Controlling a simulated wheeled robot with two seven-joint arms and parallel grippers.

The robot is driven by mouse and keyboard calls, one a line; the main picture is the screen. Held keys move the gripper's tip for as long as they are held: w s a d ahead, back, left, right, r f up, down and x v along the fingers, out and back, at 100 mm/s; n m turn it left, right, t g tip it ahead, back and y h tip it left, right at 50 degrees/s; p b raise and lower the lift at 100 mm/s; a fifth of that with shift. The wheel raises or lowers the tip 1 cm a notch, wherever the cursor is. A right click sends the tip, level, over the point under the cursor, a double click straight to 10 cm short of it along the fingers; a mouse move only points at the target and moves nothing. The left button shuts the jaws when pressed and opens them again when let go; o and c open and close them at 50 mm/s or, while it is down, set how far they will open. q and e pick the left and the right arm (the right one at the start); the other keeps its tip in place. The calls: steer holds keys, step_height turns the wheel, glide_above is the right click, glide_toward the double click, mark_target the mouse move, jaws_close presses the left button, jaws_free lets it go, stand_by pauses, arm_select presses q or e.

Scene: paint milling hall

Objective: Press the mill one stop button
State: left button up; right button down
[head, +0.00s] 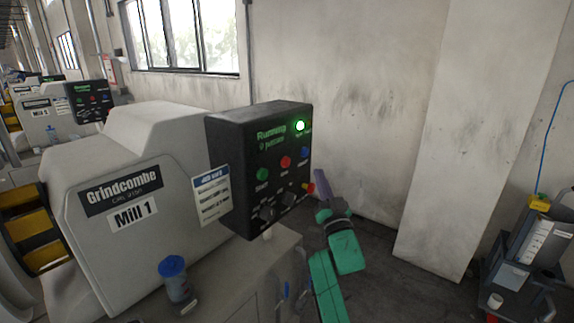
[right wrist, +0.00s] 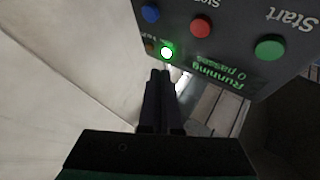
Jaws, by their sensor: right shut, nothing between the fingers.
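The Mill 1 control box (head: 240,165) is a dark panel on the grey mill housing, its display reading "Running". The red stop button (head: 285,161) sits mid-panel between the green start button (head: 262,174) and a blue button (head: 305,152). In the right wrist view the panel appears upside down, with the red button (right wrist: 200,23) near the top. My right gripper (head: 321,178) is shut and empty, beside the panel's right edge. In the right wrist view its fingertips (right wrist: 160,74) are just below the lit green lamp (right wrist: 167,52), away from the red button. My left gripper is out of view.
A red-and-yellow knob (head: 309,188) on the panel's lower right is close to my right gripper. A blue-capped bottle (head: 174,280) stands in front of the mill. A cart (head: 520,255) stands at the far right. A pillar (head: 480,130) and wall lie behind.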

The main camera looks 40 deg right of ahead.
steer(key=b, duration=0.3)
glide_toward(290, 159)
steer(key=w+d+r, duration=0.3)
steer(key=shift+w+a, duration=0.25)
steer(key=shift+w, duration=0.1)
stand_by(1.3)
steer(key=shift+w+a+b, duration=0.1)
steer(key=shift+w+b, duration=0.3)
steer(key=shift+b, duration=0.05)
steer(key=shift+w+a+b, duration=0.15)
steer(key=shift+w+b, duration=0.15)
steer(key=shift+w, duration=0.1)
stand_by(0.6)
steer(key=shift+s, duration=0.1)
steer(key=shift+s+d+p, duration=0.25)
steer(key=shift+s+p, duration=0.25)
steer(key=shift+s, duration=0.2)
